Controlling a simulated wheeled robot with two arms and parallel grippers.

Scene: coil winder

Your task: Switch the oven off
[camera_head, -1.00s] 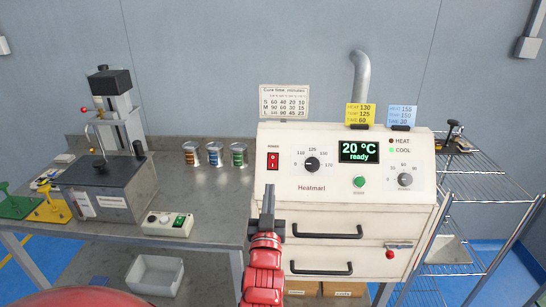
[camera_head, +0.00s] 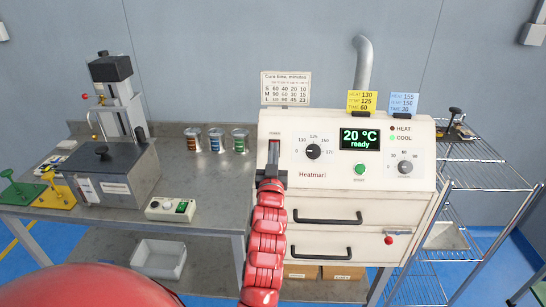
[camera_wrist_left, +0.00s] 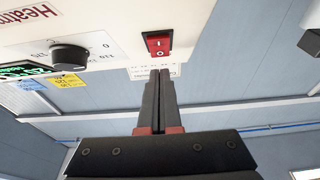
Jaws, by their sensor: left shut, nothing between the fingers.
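The oven (camera_head: 330,187) is a cream cabinet marked Heatmari. Its green display (camera_head: 360,139) reads 20 °C ready. In the left wrist view, the red rocker switch (camera_wrist_left: 158,43) shows just beyond the shut fingertips (camera_wrist_left: 160,71), with a small gap in the picture. I cannot tell which side of the rocker is pressed. My right gripper is not in view.
A temperature dial (camera_head: 313,151), green button (camera_head: 360,169) and second dial (camera_head: 405,168) sit right of the switch. Two black handles (camera_head: 327,219) stick out below. A bench (camera_head: 217,184) with tins is left; a wire rack (camera_head: 478,215) is right.

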